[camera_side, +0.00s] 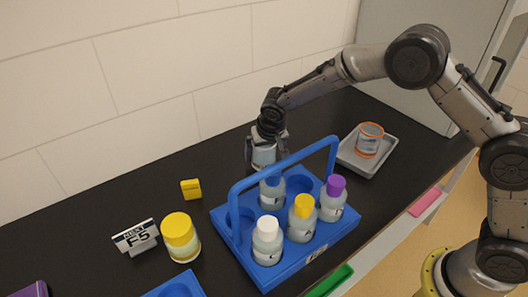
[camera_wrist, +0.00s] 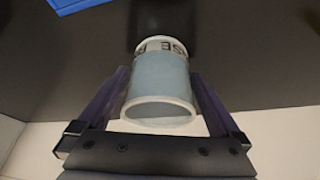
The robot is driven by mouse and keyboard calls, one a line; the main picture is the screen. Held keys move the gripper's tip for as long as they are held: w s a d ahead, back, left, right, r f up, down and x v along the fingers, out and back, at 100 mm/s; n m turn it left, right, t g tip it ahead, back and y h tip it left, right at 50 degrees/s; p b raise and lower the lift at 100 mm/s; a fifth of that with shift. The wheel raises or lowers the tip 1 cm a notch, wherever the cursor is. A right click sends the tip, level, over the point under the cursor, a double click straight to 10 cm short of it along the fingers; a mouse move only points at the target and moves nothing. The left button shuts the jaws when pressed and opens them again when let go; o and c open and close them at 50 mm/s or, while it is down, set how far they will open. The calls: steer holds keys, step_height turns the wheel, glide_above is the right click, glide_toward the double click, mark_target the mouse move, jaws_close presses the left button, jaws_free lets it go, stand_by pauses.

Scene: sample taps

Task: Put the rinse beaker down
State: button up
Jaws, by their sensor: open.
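The rinse beaker (camera_wrist: 160,82) is a pale, bluish cup with a white rim and dark letters, of which "SE" is readable. In the wrist view it sits between the two fingers of my gripper (camera_wrist: 165,95). The fingers are open, one on each side, with a visible gap at least on the right. In the side view my gripper (camera_side: 263,155) points down behind the blue rack's handle, with a pale part of the beaker apparently between its fingers. The handle and rack hide the lower part, so I cannot tell from there what the beaker rests on.
The blue rack (camera_side: 225,217) holds bottles with white (camera_side: 268,224), yellow (camera_side: 304,205) and purple (camera_side: 336,184) caps. An orange-rimmed cup (camera_side: 368,142) stands in a grey tray (camera_side: 347,154). A yellow-lidded jar (camera_side: 180,237) and sign (camera_side: 136,238) are left. The black counter between wall and rack has free room.

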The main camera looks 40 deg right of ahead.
steer(key=v, duration=1.2)
steer(key=shift+r, duration=0.2)
steer(key=s+d+r+n, duration=0.1)
steer(key=s+d+r, duration=0.4)
steer(key=s, duration=0.3)
steer(key=s+d+r+n, duration=0.1)
steer(key=s+d+r, duration=0.4)
steer(key=s, duration=0.4)
steer(key=s+d+f+n+t+y, duration=0.1)
steer(key=s+d+f, duration=0.1)
steer(key=s, duration=1.4)
steer(key=shift+s+d+n, duration=0.2)
steer(key=shift+s+n, duration=0.1)
steer(key=shift+s, duration=0.05)
